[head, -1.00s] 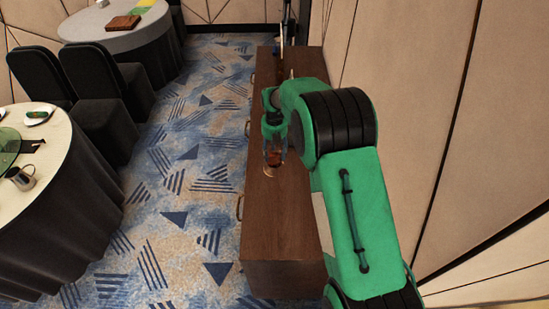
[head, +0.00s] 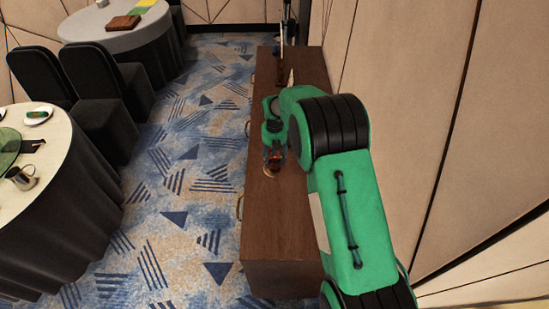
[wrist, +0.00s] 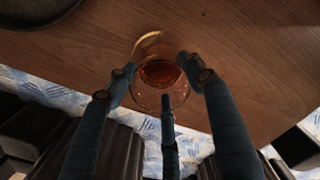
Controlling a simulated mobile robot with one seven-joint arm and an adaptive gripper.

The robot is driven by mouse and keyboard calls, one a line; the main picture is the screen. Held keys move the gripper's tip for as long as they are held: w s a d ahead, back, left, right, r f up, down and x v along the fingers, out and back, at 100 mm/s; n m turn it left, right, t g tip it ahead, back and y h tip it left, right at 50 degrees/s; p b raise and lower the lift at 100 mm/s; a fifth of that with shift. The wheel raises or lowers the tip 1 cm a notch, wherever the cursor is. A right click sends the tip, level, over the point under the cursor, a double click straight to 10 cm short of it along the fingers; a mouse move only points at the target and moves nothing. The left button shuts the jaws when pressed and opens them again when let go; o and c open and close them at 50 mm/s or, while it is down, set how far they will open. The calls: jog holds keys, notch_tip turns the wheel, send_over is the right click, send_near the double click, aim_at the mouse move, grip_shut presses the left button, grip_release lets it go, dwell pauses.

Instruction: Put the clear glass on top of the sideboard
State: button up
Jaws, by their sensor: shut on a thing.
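The clear glass (head: 272,164) is held by my gripper (head: 273,148) in the head view, over the left edge area of the brown wooden sideboard (head: 285,230). In the wrist view the glass (wrist: 158,97) has amber-brown liquid or colour inside. The dark fingers of my gripper (wrist: 164,82) close around it on several sides. The sideboard top (wrist: 240,40) lies behind the glass in that view, with its edge close by. I cannot tell whether the glass base touches the wood. My arm hides part of the sideboard's right side.
A dark round object (wrist: 35,10) lies on the sideboard in the wrist view. Dark upright items (head: 286,60) stand at its far end. The near part of the top is clear. A wall (head: 400,90) runs along the right. A round table (head: 40,190) and chairs (head: 95,100) stand left.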

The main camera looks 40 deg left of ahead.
jog(key=shift+f, duration=0.1)
jog(key=o, duration=1.5)
jog(key=shift+c, duration=0.2)
notch_tip(320, 180, up, 12)
dwell(0.4)
